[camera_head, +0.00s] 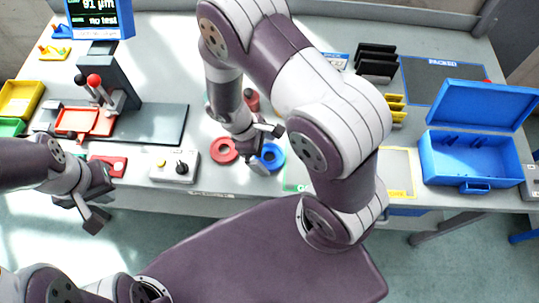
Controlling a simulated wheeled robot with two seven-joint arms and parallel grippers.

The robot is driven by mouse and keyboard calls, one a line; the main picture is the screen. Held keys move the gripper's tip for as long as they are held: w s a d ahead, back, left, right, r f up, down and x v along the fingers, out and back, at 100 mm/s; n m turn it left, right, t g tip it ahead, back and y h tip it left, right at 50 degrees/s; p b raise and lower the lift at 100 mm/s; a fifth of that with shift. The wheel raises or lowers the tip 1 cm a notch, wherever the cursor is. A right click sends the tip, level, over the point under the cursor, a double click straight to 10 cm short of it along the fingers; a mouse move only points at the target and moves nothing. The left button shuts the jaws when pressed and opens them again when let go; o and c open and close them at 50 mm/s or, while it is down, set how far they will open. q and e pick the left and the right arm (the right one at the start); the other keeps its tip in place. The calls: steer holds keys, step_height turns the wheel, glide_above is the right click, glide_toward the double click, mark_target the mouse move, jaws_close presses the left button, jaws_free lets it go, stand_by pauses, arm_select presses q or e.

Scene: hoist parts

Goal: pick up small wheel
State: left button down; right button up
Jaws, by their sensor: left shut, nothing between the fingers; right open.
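No part in the camera_head view can be told for certain as the small wheel. A red ring (223,151) and a blue ring (278,156) lie flat on the table near the middle. My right gripper (266,148) reaches down over the blue ring, open, its fingers partly covering it. I cannot tell whether it touches the ring. A reddish round part (252,99) stands behind my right wrist, partly hidden. My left gripper (94,216) is shut and empty, in front of the table's front edge at the left.
A grey box with knobs (175,167) and a red block (108,165) sit left of the rings. An open blue case (470,160) is at right. Black racks (376,62), yellow parts (396,108) and a dark mat (440,82) are behind. A lever device (100,92) stands at left.

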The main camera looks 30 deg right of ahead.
steer(key=shift+d+f, duration=0.1)
steer(key=shift+f, duration=0.35)
steer(key=c, duration=1.3)
steer(key=shift+r, duration=0.1)
